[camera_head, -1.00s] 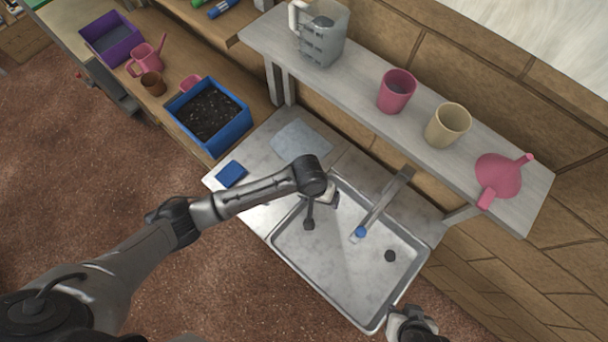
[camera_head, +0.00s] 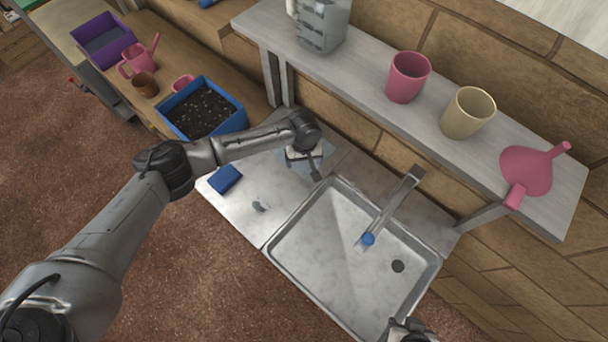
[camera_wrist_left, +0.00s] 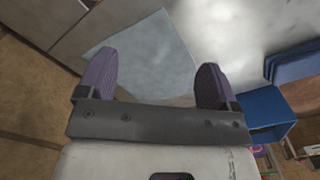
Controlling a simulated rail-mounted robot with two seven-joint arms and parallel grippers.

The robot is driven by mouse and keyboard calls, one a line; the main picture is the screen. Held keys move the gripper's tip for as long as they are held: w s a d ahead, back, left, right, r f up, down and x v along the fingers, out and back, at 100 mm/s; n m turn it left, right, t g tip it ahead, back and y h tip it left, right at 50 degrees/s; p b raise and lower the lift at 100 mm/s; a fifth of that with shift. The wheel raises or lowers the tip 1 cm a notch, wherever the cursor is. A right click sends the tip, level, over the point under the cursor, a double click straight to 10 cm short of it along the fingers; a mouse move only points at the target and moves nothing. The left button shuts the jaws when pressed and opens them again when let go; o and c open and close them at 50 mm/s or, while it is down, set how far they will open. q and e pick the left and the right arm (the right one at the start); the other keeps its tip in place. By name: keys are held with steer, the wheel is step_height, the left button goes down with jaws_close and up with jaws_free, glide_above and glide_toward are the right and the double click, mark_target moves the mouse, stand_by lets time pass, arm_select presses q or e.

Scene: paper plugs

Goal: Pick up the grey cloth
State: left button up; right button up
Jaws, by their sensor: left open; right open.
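The grey cloth (camera_head: 326,151) lies flat on the metal counter left of the sink basin, partly hidden under my left wrist in the head view. In the left wrist view the cloth (camera_wrist_left: 148,50) is a pale grey-blue sheet with its corners visible. My left gripper (camera_head: 304,168) is over the cloth, open and empty. In the left wrist view its two purple-padded fingers (camera_wrist_left: 158,72) are spread, with the cloth beyond and between them. I cannot tell the exact height above it. My right gripper (camera_head: 410,331) is open at the bottom edge, near the sink's front corner, mostly cut off.
A blue sponge (camera_head: 225,179) lies on the counter. The sink basin (camera_head: 335,270) with its tap (camera_head: 392,205) is to the right. A shelf (camera_head: 350,78) above holds a pink cup (camera_head: 408,78), a beige cup (camera_head: 467,113) and a pink funnel (camera_head: 527,172). A blue planter (camera_head: 232,124) stands left.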

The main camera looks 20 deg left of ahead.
mark_target(304, 174)
arm_select(q)
step_height(304, 174, down, 6)
steer(key=b, duration=0.7)
steer(key=shift+f+p, duration=0.2)
steer(key=shift+p, duration=0.25)
steer(key=shift+f, duration=1.05)
steer(key=c, duration=0.8)
steer(key=c, duration=0.6)
